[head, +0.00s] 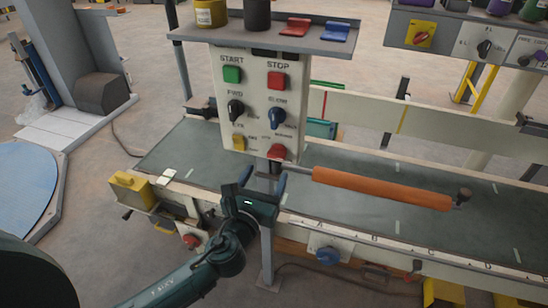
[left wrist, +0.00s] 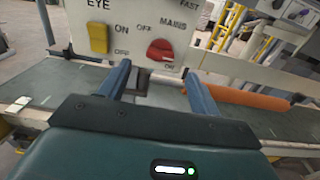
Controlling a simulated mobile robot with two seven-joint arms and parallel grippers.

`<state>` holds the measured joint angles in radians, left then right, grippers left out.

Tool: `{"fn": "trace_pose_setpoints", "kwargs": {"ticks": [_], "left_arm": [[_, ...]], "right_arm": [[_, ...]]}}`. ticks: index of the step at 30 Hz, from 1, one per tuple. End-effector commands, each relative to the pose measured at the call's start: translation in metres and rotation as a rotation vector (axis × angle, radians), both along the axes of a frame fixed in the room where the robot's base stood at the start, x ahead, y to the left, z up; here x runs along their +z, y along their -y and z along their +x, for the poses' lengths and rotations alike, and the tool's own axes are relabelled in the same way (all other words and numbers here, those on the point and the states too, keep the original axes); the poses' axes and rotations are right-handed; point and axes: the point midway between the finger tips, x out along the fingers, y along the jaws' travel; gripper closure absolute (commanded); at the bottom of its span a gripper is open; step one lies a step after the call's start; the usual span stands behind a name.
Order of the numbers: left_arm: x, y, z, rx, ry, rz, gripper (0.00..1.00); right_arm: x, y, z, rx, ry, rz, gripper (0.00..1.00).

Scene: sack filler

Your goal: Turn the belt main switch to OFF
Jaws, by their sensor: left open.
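The belt main switch is a red rotary knob (head: 277,153) at the lower right of the white control panel (head: 255,125). In the left wrist view the red knob (left wrist: 161,51) has MAINS above right, OFF at upper left and ON just below right. Its exact pointing is hard to tell. My left gripper (head: 263,177) is open and empty, just below and in front of the knob. In the left wrist view its blue fingers (left wrist: 157,75) stand apart, with the knob above and between them. My right gripper is not in view.
A yellow EYE switch (left wrist: 98,38) sits left of the red knob. Black and blue knobs and green START and red STOP buttons (head: 277,80) are above. An orange roller (head: 380,188) lies right of the gripper over the belt (head: 345,212). A yellow box (head: 131,190) stands left.

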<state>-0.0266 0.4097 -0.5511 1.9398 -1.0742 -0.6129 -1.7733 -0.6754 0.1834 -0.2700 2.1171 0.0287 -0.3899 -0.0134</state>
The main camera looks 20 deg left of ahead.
Motion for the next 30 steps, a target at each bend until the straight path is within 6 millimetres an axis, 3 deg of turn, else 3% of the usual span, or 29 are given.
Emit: {"fn": "trace_pose_setpoints", "kwargs": {"ticks": [6,12,23,30], "left_arm": [[0.001,0.001,0.043,0.002,0.001,-0.002,0.36],[-0.001,0.002,0.064,0.001,-0.001,-0.003,0.36],[-0.001,0.002,0.068,0.000,-0.002,-0.004,0.36],[-0.001,0.002,0.068,0.000,-0.002,-0.003,0.56]], "right_arm": [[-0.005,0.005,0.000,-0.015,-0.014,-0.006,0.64],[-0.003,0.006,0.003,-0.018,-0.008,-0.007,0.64],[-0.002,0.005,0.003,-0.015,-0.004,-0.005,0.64],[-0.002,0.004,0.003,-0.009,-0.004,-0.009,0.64]]}}
